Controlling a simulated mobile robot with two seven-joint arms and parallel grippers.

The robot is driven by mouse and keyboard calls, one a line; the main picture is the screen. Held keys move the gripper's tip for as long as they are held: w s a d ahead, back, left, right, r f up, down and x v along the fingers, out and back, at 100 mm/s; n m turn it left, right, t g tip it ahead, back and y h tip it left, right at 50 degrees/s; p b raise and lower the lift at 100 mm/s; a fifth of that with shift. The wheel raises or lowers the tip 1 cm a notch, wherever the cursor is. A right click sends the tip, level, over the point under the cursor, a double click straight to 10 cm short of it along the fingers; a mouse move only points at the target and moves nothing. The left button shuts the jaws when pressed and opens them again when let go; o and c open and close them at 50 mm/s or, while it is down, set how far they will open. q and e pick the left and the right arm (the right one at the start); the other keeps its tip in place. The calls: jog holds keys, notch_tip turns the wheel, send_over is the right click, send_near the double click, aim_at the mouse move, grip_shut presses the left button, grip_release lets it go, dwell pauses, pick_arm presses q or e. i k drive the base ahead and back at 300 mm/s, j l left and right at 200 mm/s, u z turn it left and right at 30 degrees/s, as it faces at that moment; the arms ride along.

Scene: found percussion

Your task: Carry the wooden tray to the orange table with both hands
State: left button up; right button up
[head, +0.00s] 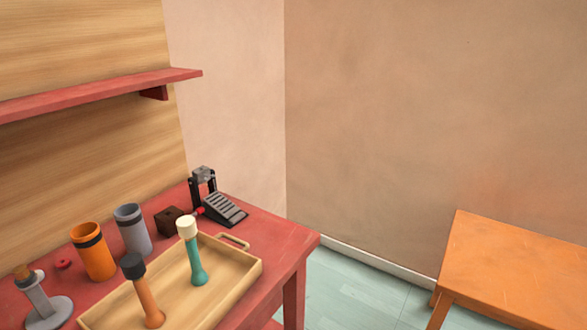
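The wooden tray (247,277) rests on a red table (290,248) at the lower left, and its near end is cut off by the bottom edge of the picture. One looped handle (233,241) shows at its far end. A teal shaker-like piece with a cream top (195,262) and an orange one with a dark top (146,297) stand in the tray. The orange table (510,270) is at the lower right, with a bare top. Neither of my grippers is in view.
Behind the tray stand an orange cup (94,255), a grey cup (133,232), a dark brown block (169,220) and a black pedal (222,209). A grey stand (42,305) is at the left. A red shelf (100,93) juts out above. Pale floor (360,290) lies open between the tables.

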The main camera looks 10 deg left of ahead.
aim_at(558, 277)
jog(key=k+l+u, duration=0.15)
jog(key=u, duration=0.25)
jog(key=k+l+u, duration=0.15)
jog(key=u, duration=0.3)
jog(key=k+u, duration=0.2)
jog(key=u, duration=0.2)
jog(key=i+l+u, duration=0.4)
jog(key=l, duration=0.25)
jog(key=l+u, duration=0.2)
jog(key=i+l, duration=0.05)
jog(key=l, duration=0.1)
